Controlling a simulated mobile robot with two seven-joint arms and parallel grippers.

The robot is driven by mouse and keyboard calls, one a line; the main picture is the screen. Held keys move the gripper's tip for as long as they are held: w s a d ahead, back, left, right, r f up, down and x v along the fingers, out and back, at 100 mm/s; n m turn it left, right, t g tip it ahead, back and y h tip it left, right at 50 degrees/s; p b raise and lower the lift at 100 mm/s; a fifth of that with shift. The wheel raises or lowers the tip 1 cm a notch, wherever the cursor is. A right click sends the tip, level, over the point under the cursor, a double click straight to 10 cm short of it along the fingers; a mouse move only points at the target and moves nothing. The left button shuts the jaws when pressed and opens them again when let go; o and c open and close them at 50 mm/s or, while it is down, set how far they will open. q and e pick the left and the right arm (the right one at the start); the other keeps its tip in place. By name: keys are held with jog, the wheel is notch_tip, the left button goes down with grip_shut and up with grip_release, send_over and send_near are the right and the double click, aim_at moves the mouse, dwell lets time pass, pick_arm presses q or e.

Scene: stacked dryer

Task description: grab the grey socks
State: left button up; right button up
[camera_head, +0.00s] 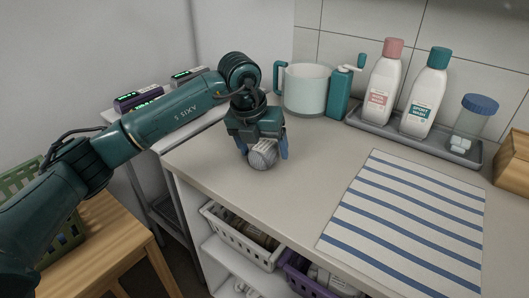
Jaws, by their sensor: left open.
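The grey socks (262,158), a small rolled ball with a pale striped part, sit on the beige countertop near its left front edge. My left gripper (264,151) points down over them from above. Its blue fingertips are apart, one on each side of the ball. I cannot tell whether the fingers touch the socks. The top of the ball is partly hidden by the gripper. My right gripper is not in view.
A white mug-like pot (306,90) and a teal pump bottle (340,92) stand behind the gripper. A grey tray (470,156) holds bottles and a jar. A striped cloth (405,220) lies at right. Baskets (240,240) sit on shelves below. Bare counter lies between socks and cloth.

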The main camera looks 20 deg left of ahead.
pick_arm(q)
jog(key=shift+f, duration=0.1)
jog(key=shift+c, duration=0.3)
jog(key=c, duration=1)
